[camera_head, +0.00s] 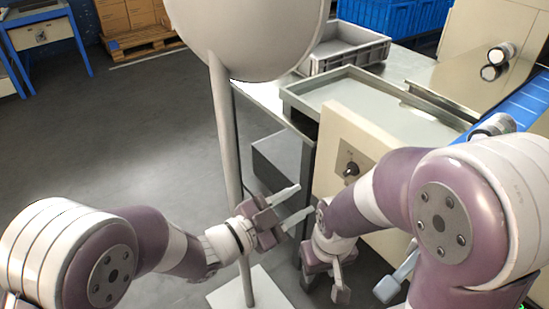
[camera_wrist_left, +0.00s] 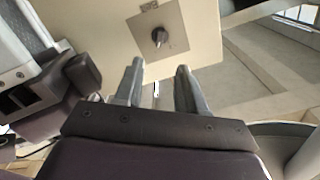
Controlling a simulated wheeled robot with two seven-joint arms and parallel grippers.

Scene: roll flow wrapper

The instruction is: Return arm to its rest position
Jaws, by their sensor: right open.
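My left gripper (camera_head: 305,199) is in the middle of the head view, beside a grey pole and in front of a cream panel. Its two fingers are apart with nothing between them. In the left wrist view the same fingers (camera_wrist_left: 159,69) stand apart below a dark knob. My right gripper (camera_head: 363,291) is low in the head view, to the right of the left one, pointing down. Its fingers are spread and empty. Part of my right wrist hides some of the lower panel.
A cream panel (camera_head: 338,130) with a dark knob (camera_head: 351,169) stands close to both grippers. A large pale round body (camera_head: 255,30) sits on a pole (camera_head: 226,140) with a white base plate (camera_head: 268,288). A grey crate (camera_head: 345,48) lies behind. Open floor lies left.

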